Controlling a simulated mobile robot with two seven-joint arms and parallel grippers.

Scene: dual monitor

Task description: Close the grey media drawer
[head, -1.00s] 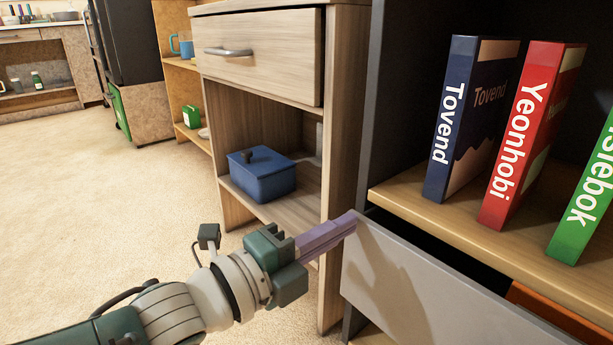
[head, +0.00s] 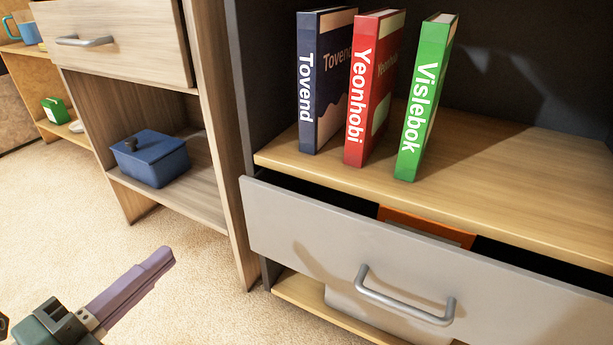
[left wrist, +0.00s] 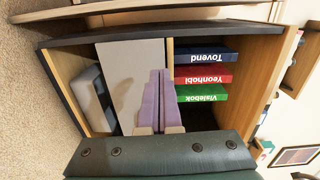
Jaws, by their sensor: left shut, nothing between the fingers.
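The grey media drawer (head: 305,235) stands partly open under a wooden shelf; a dark gap shows along its top edge, with an orange thing (head: 425,226) inside. Its silver bar handle (head: 405,300) is on the front. My left gripper (head: 165,257) is shut and empty, at the lower left in the head view, to the left of the drawer and apart from it in that picture. In the left wrist view its purple fingers (left wrist: 160,90) lie together and point towards the cabinet, overlapping the grey drawer front (left wrist: 130,65). My right gripper is not in view.
Three upright books, blue (head: 322,85), red (head: 370,90) and green (head: 425,100), stand on the shelf above the drawer. A wooden cabinet (head: 215,130) with a blue lidded box (head: 150,158) stands to the left. Carpet (head: 60,220) is clear at the left.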

